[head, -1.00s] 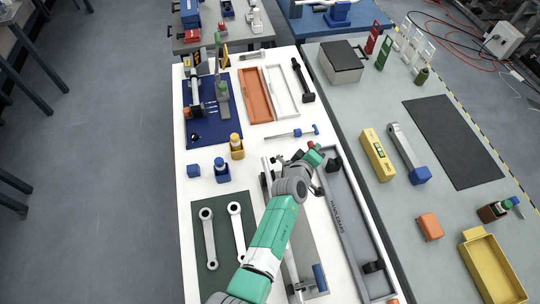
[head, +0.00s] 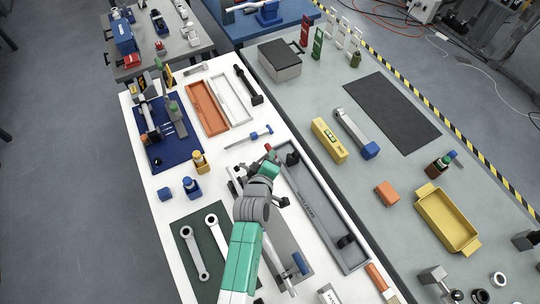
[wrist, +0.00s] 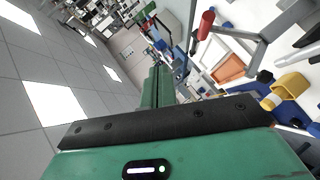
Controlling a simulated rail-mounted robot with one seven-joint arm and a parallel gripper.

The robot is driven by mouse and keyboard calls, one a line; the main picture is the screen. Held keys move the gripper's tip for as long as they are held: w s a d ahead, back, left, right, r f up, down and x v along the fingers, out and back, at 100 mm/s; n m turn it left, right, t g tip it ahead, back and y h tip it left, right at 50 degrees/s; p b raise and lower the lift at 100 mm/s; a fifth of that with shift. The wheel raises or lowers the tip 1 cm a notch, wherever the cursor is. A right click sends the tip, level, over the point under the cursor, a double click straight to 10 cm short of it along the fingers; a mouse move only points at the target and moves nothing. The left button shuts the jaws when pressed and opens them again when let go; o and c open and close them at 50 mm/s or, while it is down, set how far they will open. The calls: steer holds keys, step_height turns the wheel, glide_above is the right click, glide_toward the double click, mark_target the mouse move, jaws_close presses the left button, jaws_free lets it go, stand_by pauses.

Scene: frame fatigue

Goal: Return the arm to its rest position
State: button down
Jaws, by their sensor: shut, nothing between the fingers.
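My arm, green and grey, reaches up from the bottom of the head view over the white bench (head: 215,258). Its green hand (head: 269,169) is above the bench, beside the long grey tray (head: 312,207). The fingers are hard to make out in the head view. In the wrist view my gripper (wrist: 159,86) shows as a narrow green shape beyond a black bar, shut with nothing held. The wrist view looks level across the room, with the ceiling on the left.
A grey fixture with a red handle (wrist: 206,24) stands close to the gripper in the wrist view. A green mat (head: 181,232) with two metal links, a blue cup (head: 192,188) and a yellow cup (head: 199,163) lie left of the arm. A grey table is on the right.

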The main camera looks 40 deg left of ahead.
stand_by(0.4)
steer(key=w+d+r+m+t+h, duration=0.1)
steer(key=w+d+r+m+t, duration=0.3)
steer(key=r, duration=0.8)
steer(key=d+r+m+t, duration=0.1)
steer(key=d+r+m, duration=0.35)
steer(key=r, duration=0.85)
steer(key=w+d+r+m+t+h, duration=0.1)
steer(key=w+d+r+m+t, duration=0.15)
steer(key=d+r, duration=0.7)
steer(key=s+d+r+m+t+h, duration=0.1)
steer(key=s+d+r+m, duration=0.2)
steer(key=r, duration=0.6)
steer(key=s+d+r+m+t+h, duration=0.2)
steer(key=s+d+r, duration=0.3)
steer(key=s+r, duration=0.3)
steer(key=s+d+r+m+t+h, duration=0.1)
steer(key=s+d+r+m+t, duration=0.1)
steer(key=r, duration=0.7)
steer(key=s+d+m, duration=0.1)
steer(key=s+d, duration=0.1)
steer(key=s, duration=0.1)
steer(key=shift+s+d+r+m+h, duration=0.2)
steer(key=shift+d+r+m+h, duration=0.2)
